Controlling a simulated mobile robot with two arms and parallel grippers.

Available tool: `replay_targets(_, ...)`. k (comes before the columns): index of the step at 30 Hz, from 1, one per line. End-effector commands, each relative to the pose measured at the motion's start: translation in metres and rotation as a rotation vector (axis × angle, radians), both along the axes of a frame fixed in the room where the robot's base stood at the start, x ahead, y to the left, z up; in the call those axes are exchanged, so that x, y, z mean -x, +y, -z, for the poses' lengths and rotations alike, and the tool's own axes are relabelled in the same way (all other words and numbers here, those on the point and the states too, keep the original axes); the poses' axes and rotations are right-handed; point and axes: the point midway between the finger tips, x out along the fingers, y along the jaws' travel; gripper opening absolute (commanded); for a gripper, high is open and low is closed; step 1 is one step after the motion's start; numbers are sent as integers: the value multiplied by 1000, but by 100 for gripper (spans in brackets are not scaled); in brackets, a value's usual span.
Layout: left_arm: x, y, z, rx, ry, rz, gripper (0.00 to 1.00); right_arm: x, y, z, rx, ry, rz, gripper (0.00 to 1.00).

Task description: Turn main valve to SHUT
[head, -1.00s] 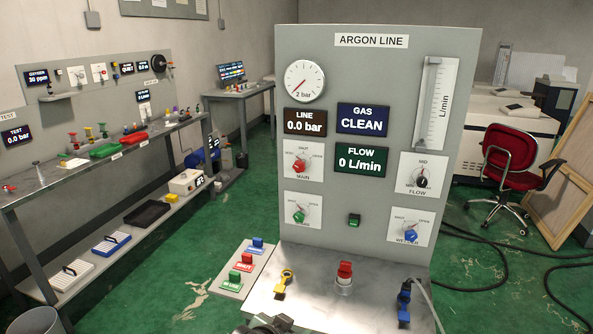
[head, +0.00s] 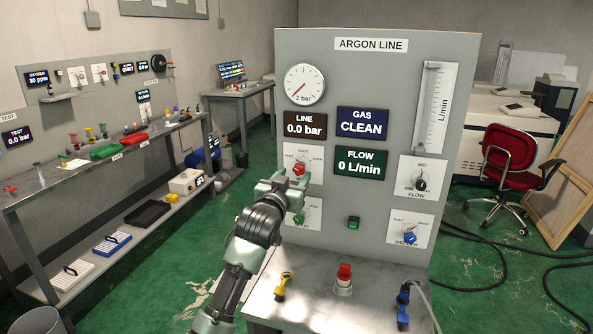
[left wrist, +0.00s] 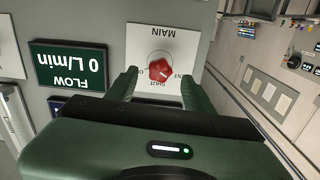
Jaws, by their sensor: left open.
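The main valve is a red knob (head: 299,169) on a white plate at the left of the argon panel (head: 386,215). In the left wrist view, the red knob (left wrist: 160,70) shows upside down, with its MAIN and SHUT labels. My left gripper (head: 291,178) is open in front of the panel, just below the knob in the head view. In the left wrist view, its two fingers (left wrist: 160,84) stand on either side of the knob, with gaps; contact is not visible. The knob's exact pointing is too small to read. My right gripper is not in view.
A green valve knob (head: 302,215) below is partly hidden by my gripper. The LINE display (head: 305,125) reads 0.0 bar and the FLOW display (head: 360,163) 0 L/min. A red button (head: 344,272), yellow piece (head: 284,286) and blue connector (head: 403,305) stand on the bench.

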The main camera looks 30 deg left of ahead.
Motion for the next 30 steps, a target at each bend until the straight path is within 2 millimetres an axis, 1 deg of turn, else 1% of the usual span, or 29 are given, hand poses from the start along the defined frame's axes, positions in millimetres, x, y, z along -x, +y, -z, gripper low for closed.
replay_targets(1,-8,2,-2,1,2,-1,52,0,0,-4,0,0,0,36)
replay_targets(3,-15,4,-2,1,1,0,52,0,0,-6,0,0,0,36)
replay_targets(6,-23,5,-1,0,1,0,52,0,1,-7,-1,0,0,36)
replay_targets(10,-27,6,0,0,1,0,52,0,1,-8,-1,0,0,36)
replay_targets(16,-27,6,1,0,1,1,52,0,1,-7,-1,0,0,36)
replay_targets(17,-27,6,1,0,1,0,47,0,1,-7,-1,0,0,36)
replay_targets(18,-27,6,1,0,1,0,36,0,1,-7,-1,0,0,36)
replay_targets(20,-27,6,1,0,1,0,19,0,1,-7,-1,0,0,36)
replay_targets(21,-27,6,1,0,1,0,8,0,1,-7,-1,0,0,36)
replay_targets(22,-27,6,1,0,1,0,0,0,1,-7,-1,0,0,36)
replay_targets(30,-27,6,1,-17,6,1,0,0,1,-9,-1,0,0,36)
